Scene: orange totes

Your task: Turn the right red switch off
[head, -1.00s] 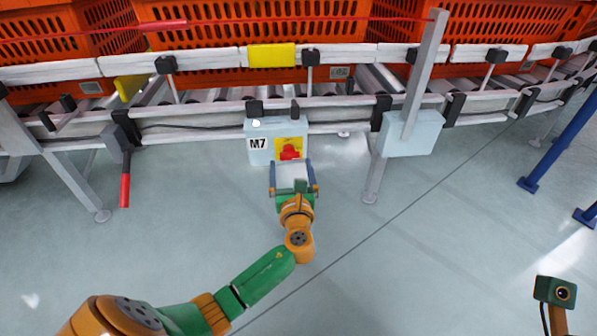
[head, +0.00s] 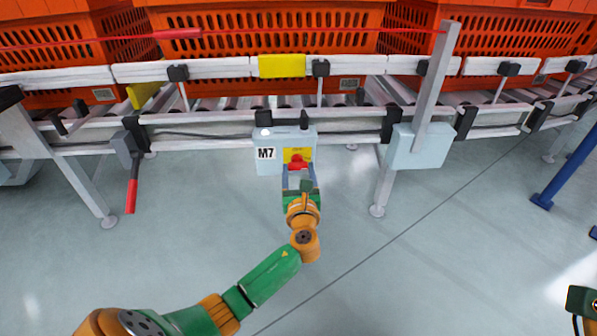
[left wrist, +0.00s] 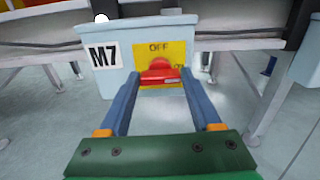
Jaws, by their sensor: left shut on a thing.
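The red switch (head: 296,162) sits on a yellow plate on the front of the pale blue M7 box (head: 267,164), under the conveyor. In the left wrist view the red switch (left wrist: 159,72) has OFF above it and partly hidden lettering at its right. Its handle looks roughly level. My left gripper (head: 299,171) reaches up to the switch, shut on it, with one finger at each side. In the left wrist view the blue fingers of the left gripper (left wrist: 160,79) flank the switch.
Orange totes (head: 270,45) stand on the conveyor above. A second pale blue box (head: 420,147) is mounted on a post to the right. A red-handled lever (head: 132,196) hangs at the left. A blue post (head: 571,165) stands at far right. The floor in front is clear.

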